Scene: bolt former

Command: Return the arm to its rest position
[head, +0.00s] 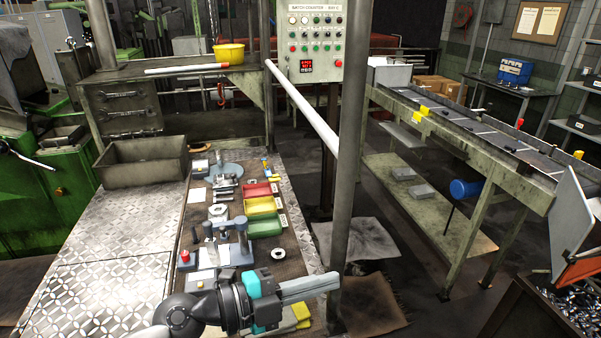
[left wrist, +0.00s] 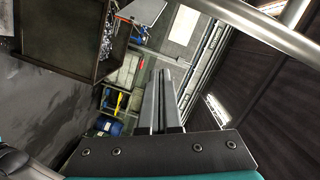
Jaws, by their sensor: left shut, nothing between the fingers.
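My left gripper (head: 312,287) is in the head view at the bottom middle, above the near end of the workbench (head: 305,240). Its grey fingers point right and lie together, with nothing between them. In the left wrist view the two fingers (left wrist: 165,102) stand side by side and are shut. They point away over open space toward the wall side of the room. The arm behind the gripper comes in from the lower left. My right gripper does not show in either view.
A grey upright post (head: 349,170) stands just right of my left fingers. Red, yellow and green bins (head: 265,227) and a small press (head: 241,245) sit on the bench. A crate of bolts (head: 570,312) is at the lower right. Dark floor lies between.

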